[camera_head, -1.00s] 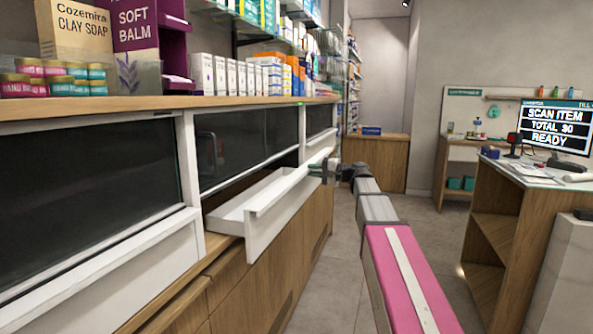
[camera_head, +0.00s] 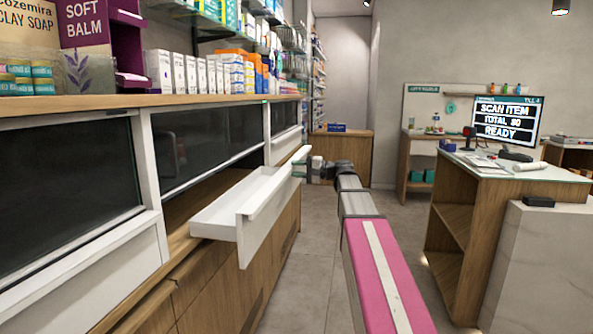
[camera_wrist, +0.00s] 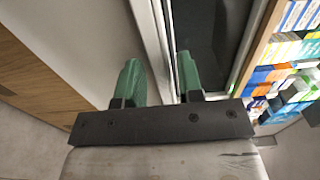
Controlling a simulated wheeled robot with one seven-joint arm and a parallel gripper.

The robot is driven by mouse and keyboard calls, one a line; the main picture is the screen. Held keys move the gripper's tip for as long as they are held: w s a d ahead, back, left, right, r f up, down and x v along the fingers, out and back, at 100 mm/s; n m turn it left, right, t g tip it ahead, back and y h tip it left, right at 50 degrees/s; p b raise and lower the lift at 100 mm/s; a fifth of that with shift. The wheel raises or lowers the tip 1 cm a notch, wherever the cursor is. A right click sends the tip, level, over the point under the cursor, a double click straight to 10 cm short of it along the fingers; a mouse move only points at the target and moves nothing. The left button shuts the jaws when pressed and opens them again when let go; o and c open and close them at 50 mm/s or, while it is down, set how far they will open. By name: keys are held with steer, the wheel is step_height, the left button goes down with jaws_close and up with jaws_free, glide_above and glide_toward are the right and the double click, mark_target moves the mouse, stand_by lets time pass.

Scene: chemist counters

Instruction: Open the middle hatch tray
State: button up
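The middle hatch tray (camera_head: 262,212) is a white, shallow, empty tray with a tall front panel. It sticks out of the cabinet below the middle dark glass pane (camera_head: 205,143), with a dark opening behind it. My gripper (camera_head: 302,168) is at the far end of the tray's front panel. In the wrist view, the green fingers of my gripper (camera_wrist: 160,82) stand apart. A white edge of the tray (camera_wrist: 153,42) runs between them and nearly fills the gap, so they appear shut on it. The exact contact is hidden.
The left hatch (camera_head: 70,185) and the far hatch (camera_head: 285,146) look closed. Boxes (camera_head: 185,72) stand on the counter above. The till counter (camera_head: 470,215) is at the right.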

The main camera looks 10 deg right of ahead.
steer(key=shift+o, duration=0.2)
steer(key=v, duration=1)
steer(key=shift+d, duration=0.4)
steer(key=shift+s, duration=0.2)
steer(key=s+a+f+g+h, duration=0.1)
steer(key=s+a+f+h, duration=0.2)
steer(key=f, duration=0.6)
steer(key=s+a+f+g+h, duration=0.1)
steer(key=s+a+f+h, duration=0.15)
steer(key=f, duration=0.65)
steer(key=s+a+f+g+h, duration=0.1)
steer(key=s+a+f+h, duration=0.15)
steer(key=f, duration=0.75)
steer(key=s+d+f+n+g+h, duration=0.1)
steer(key=s+f+n+g+h, duration=0.2)
steer(key=s+f+h, duration=0.6)
steer(key=s+f+n, duration=0.1)
steer(key=s+f, duration=0.4)
steer(key=f, duration=0.4)
steer(key=shift+s, duration=0.4)
